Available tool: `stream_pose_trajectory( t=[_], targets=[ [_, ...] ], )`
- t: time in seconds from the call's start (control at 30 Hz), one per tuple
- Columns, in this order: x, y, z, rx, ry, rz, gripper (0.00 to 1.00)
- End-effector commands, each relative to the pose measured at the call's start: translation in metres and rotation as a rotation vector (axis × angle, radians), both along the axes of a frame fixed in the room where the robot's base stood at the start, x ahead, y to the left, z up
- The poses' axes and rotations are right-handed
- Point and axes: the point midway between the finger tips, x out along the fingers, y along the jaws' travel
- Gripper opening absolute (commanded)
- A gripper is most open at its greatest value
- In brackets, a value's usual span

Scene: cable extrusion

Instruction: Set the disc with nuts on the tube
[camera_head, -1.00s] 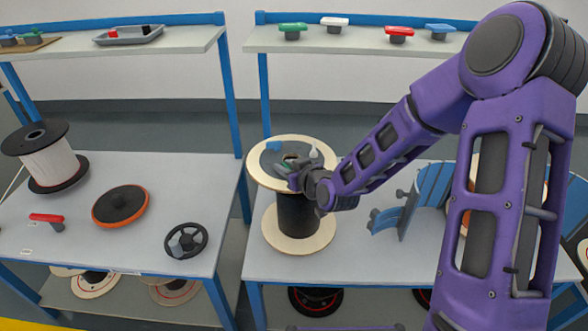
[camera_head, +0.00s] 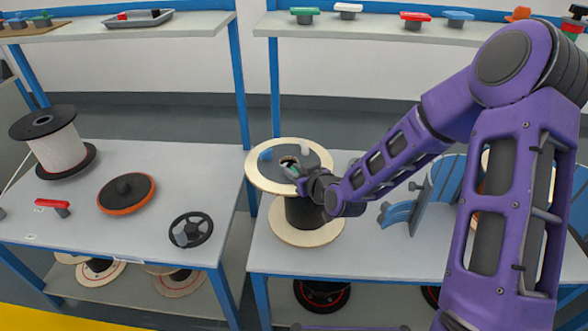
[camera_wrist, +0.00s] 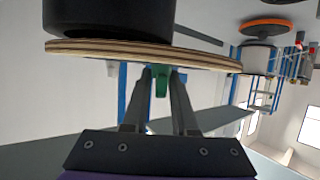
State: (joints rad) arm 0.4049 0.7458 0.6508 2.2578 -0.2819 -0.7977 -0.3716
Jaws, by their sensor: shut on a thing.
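The disc (camera_head: 322,179) is pale wood with a dark grey middle and small blue and whitish nuts on its upper face. It is over the black tube (camera_head: 305,211), which stands on a wooden bottom flange (camera_head: 325,234) on the right-hand table. My gripper (camera_head: 292,170) is at the disc's near side, shut on a green nut (camera_wrist: 161,82) between its fingers. In the wrist view, the disc's rim (camera_wrist: 120,48) lies between my fingers and the black tube (camera_wrist: 110,18). Disc and tube look very close; I cannot tell if they touch. The nut's grip area is partly hidden.
Blue curved holders (camera_head: 415,210) stand right of the tube, partly behind my arm. The left table carries a white cable spool (camera_head: 60,150), an orange-rimmed disc (camera_head: 127,194), a red handle (camera_head: 50,203) and a black handwheel (camera_head: 190,230). Shelves with coloured knobs are behind.

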Motion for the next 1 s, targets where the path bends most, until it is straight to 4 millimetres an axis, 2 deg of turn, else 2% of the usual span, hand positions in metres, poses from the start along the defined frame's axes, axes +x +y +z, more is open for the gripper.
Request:
stream_pose_trajectory(
  t=[0.47, 1.0],
  targets=[
    [-0.001, -0.001, -0.001, -0.001, 0.004, -0.002, 0.0],
    [-0.004, -0.017, -0.001, -0.001, 0.005, -0.003, 0.0]
  ],
)
